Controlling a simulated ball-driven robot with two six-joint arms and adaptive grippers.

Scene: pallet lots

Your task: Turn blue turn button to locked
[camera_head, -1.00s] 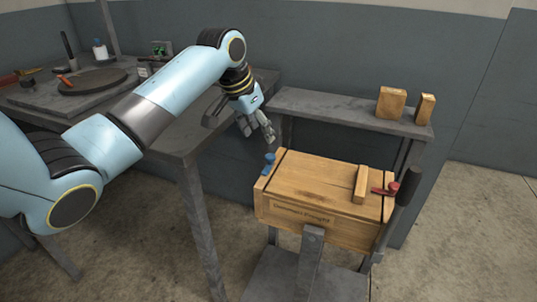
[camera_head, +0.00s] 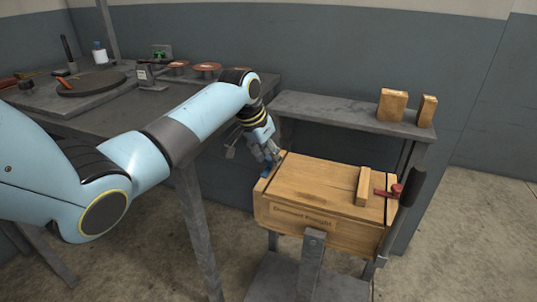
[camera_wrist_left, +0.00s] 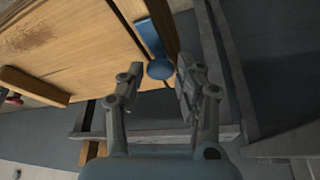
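The wooden crate (camera_head: 318,197) stands on a grey stand with a dark strap near each end. The blue turn button (camera_head: 265,173) is at its left end, mostly hidden by my gripper in the head view. In the left wrist view the blue turn button (camera_wrist_left: 159,69) shows a round knob and a flat blue bar, lying just beyond and between the fingertips. My left gripper (camera_wrist_left: 159,82) is open, its fingers apart on either side of the knob; contact cannot be told. The left gripper in the head view (camera_head: 268,156) is at the crate's left top edge. My right gripper is not in view.
A red turn button (camera_head: 393,191) and a wooden bar (camera_head: 362,186) are at the crate's right. Two wooden blocks (camera_head: 393,105) stand on the grey shelf (camera_head: 335,113) behind. A grey workbench (camera_head: 110,122) with a dark turntable (camera_head: 92,82) is at the left.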

